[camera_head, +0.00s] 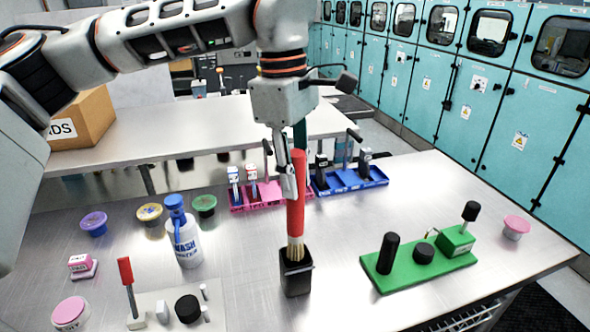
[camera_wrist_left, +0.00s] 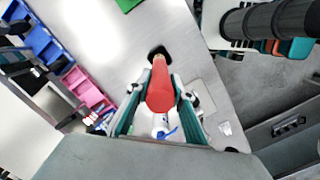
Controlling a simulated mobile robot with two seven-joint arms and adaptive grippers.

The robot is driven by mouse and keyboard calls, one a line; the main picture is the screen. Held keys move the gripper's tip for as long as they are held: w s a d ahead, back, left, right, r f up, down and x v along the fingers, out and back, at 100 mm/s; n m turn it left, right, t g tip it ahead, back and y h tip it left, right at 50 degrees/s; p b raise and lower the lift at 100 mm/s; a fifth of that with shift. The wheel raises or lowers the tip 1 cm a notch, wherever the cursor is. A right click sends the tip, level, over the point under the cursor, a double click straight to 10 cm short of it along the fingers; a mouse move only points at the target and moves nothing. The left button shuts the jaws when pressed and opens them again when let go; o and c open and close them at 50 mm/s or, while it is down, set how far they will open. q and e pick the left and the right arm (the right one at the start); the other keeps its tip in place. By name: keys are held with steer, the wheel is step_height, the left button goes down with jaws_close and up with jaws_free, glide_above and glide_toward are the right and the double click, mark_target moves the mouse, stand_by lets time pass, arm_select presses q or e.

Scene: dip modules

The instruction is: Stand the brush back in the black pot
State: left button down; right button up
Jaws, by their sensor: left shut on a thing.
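The brush has a red handle (camera_head: 296,190) and pale bristles (camera_head: 295,248), and it hangs upright with the bristles down. My left gripper (camera_head: 292,180) is shut on its handle. In the left wrist view the red handle (camera_wrist_left: 160,90) sits between the two fingers. The black pot (camera_head: 296,278) stands on the table directly under the brush. The bristle end is at the pot's mouth; I cannot tell how far inside it is. In the left wrist view only a dark part of the pot (camera_wrist_left: 157,51) shows beyond the handle. My right gripper is not in view.
A white wash bottle (camera_head: 184,240) stands left of the pot. A green board with black knobs (camera_head: 420,262) lies to the right. Pink (camera_head: 236,207) and blue (camera_head: 372,177) trays sit behind. A pale board with a red-handled lever (camera_head: 128,285) is front left.

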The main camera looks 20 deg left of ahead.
mark_target(295, 214)
arm_select(q)
steer(key=shift+f+b, duration=1.45)
steer(key=shift+f, duration=2.55)
steer(key=shift+f+b, duration=0.15)
steer(key=shift+b, duration=0.15)
steer(key=c, duration=1.7)
jaws_free()
